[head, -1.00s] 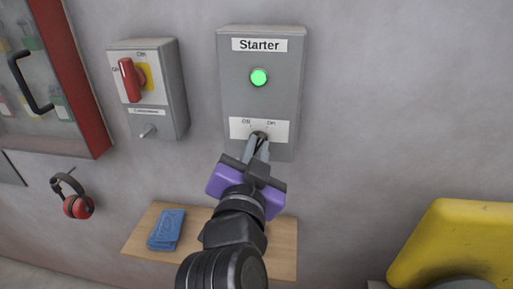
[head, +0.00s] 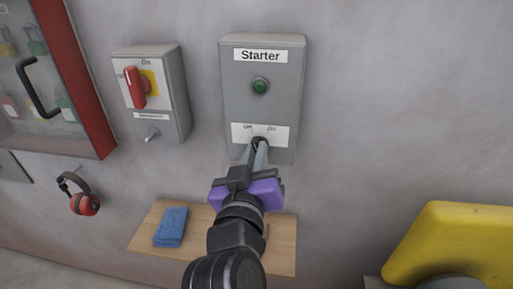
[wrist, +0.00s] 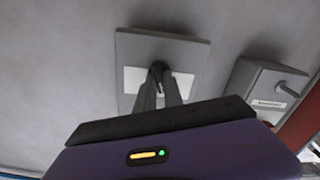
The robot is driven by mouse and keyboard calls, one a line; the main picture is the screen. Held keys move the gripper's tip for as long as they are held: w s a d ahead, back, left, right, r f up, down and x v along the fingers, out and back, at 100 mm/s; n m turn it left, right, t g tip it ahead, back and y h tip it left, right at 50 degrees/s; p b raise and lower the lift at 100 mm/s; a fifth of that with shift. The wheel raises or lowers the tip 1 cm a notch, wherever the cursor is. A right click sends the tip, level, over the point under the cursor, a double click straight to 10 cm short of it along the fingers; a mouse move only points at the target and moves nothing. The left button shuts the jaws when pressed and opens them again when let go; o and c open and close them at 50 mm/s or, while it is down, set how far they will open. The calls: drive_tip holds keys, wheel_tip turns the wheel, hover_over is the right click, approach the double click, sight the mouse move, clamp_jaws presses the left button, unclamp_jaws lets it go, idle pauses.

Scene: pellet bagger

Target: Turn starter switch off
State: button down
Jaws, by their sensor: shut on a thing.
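The grey Starter box (head: 262,60) hangs on the wall at the upper middle of the head view. Its indicator lamp (head: 260,86) is dark green and unlit. Below it, a white label reads OFF at the left and ON at the right. The black starter switch (head: 259,143) sits at this label and is largely covered by my fingers, so its exact angle is hard to tell. My gripper (head: 256,152) is shut on the switch, coming from below. The wrist view also shows my gripper (wrist: 158,92) on the dark switch knob (wrist: 158,69) at the box.
Left of the box is a grey isolator box (head: 170,117) with a red handle (head: 136,88) and a small toggle. A red-framed cabinet (head: 83,90), ear muffs (head: 84,203), a wooden shelf (head: 150,229) with blue cloth (head: 171,227), and a yellow object (head: 455,240) surround it. The wall at right is bare.

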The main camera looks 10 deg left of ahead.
drive_tip(key=shift+n+p, duration=0.35)
drive_tip(key=shift+n, duration=0.45)
drive_tip(key=shift+f, duration=0.1)
drive_tip(key=c, duration=1.5)
unclamp_jaws()
drive_tip(key=shift+o, duration=0.2)
drive_tip(key=s+b, duration=0.2)
drive_tip(key=s, duration=0.6)
drive_tip(key=shift+a, duration=0.15)
